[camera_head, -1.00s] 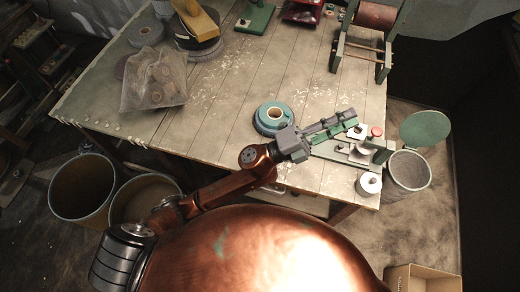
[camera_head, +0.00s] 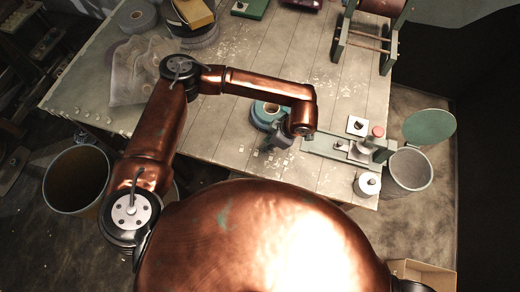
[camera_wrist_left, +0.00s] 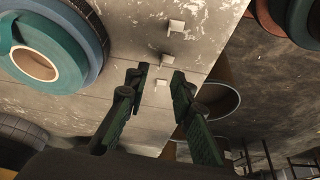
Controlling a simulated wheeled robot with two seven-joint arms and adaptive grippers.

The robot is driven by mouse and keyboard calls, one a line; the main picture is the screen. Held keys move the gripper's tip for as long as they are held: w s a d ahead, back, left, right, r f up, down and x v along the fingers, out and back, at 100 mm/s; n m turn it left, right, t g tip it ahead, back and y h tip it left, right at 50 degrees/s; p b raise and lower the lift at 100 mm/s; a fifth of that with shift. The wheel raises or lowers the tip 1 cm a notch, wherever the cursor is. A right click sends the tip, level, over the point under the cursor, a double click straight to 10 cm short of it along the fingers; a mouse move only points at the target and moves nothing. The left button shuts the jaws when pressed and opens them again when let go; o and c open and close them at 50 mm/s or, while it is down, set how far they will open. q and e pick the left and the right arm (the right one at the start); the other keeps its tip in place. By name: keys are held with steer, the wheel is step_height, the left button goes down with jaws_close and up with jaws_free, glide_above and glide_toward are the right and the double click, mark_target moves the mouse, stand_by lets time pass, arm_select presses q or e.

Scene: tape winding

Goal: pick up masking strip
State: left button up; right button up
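Several small pale square pieces, which look like masking strips (camera_head: 254,153), lie on the table near its front edge. In the left wrist view, one pale piece (camera_wrist_left: 176,26) lies beyond the fingers, another (camera_wrist_left: 168,58) is nearer, and a third shows between the fingertips. My left gripper (camera_wrist_left: 158,78) is open, with its two fingers apart and nothing held. In the head view my left gripper (camera_head: 274,146) points down beside the teal tape roll (camera_head: 264,113), its fingertips hard to make out. I cannot tell its height above the strips. My right gripper is out of view.
The green fixture (camera_head: 325,144) with a red knob stands right of my left gripper. A lidded bin (camera_head: 410,168) is beyond the table's right end. A clear bag (camera_head: 135,75) and dark rolls sit at the left. The middle of the table (camera_head: 270,60) is clear.

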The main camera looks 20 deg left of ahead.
mark_target(258, 150)
arm_select(q)
steer(key=x, duration=0.7)
steer(key=shift+s+a+f, duration=0.1)
steer(key=shift+s, duration=0.05)
jaws_close()
